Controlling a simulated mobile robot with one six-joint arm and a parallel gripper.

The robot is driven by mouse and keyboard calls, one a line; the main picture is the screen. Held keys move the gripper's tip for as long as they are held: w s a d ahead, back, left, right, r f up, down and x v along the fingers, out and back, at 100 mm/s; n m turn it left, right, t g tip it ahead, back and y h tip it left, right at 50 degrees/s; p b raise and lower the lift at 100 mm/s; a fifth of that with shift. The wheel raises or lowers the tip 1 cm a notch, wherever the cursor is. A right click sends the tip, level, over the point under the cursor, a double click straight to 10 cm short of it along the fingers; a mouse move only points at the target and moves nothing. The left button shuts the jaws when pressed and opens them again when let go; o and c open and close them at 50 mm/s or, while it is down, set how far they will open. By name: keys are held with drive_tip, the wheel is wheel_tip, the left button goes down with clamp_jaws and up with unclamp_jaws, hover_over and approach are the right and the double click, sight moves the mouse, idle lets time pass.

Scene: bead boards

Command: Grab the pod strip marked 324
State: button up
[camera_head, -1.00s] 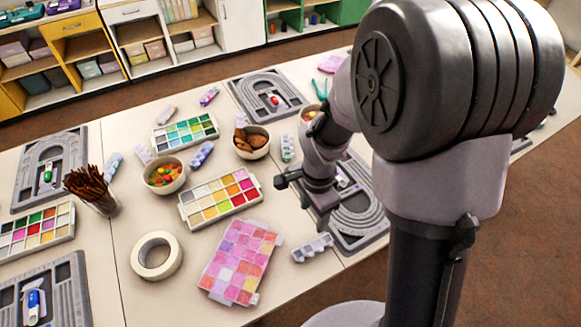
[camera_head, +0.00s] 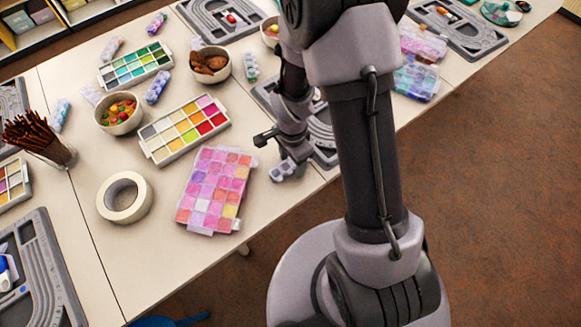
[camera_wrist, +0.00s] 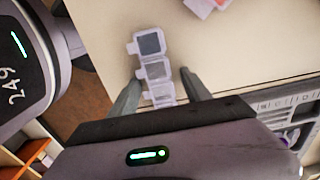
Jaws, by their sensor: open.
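A small translucent pod strip (camera_wrist: 152,66) with square lidded cells lies on the white table near its edge. In the wrist view it lies between the two fingers of my open gripper (camera_wrist: 159,78), and I see no clear contact. In the head view my gripper (camera_head: 278,148) is just above this strip (camera_head: 287,170), partly covering it. No number is readable on it. Other pod strips lie farther back: a blue-violet one (camera_head: 157,87), a pale blue one (camera_head: 60,115), a greenish one (camera_head: 250,67) and a pinkish one (camera_head: 157,23).
A pink bead case (camera_head: 215,190), a bead tray (camera_head: 184,128) and a tape roll (camera_head: 125,197) lie left of my gripper. A grey bead board (camera_head: 322,135) is close behind and right of it. Bowls (camera_head: 119,112) stand farther left. The table's front edge is close.

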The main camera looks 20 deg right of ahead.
drive_tip(key=shift+r, duration=0.15)
clamp_jaws()
drive_tip(key=shift+r, duration=0.1)
